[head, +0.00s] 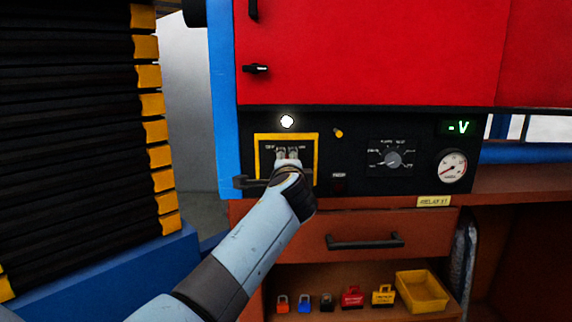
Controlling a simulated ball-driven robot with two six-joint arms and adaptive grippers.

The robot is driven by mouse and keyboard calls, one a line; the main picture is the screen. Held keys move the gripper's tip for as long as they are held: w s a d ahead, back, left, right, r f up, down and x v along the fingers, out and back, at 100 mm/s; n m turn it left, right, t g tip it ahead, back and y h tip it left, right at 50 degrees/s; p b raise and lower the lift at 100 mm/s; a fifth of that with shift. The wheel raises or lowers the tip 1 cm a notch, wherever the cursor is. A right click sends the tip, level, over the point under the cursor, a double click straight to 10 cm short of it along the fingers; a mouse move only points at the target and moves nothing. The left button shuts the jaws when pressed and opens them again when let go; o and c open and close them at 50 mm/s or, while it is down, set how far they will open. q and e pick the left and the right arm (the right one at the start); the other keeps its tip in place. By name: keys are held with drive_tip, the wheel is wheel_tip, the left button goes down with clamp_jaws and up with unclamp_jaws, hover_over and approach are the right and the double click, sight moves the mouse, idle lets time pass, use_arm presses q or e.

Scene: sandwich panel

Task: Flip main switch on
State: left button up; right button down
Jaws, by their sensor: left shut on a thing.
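The main switch sits inside a yellow-framed panel (316,150) at the left of the black control strip. My left gripper (287,156) is in front of this panel, its fingers shut on the main switch. The switch lever is mostly hidden by the fingers and wrist, so I cannot tell its position. A black horizontal bar (245,182) shows at the lower left of the frame, beside my wrist. My right gripper is not in view.
A white lamp (287,121), rotary knob (393,160), dial gauge (452,167) and green "-V" display (458,128) are on the strip. Below are a drawer handle (365,241), several padlocks and a yellow bin (422,292). A black stack (70,130) stands left.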

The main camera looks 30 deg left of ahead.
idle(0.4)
use_arm(q)
drive_tip(key=o, duration=1.1)
drive_tip(key=shift+d, duration=0.1)
drive_tip(key=shift+c, duration=0.2)
drive_tip(key=shift+o, duration=0.5)
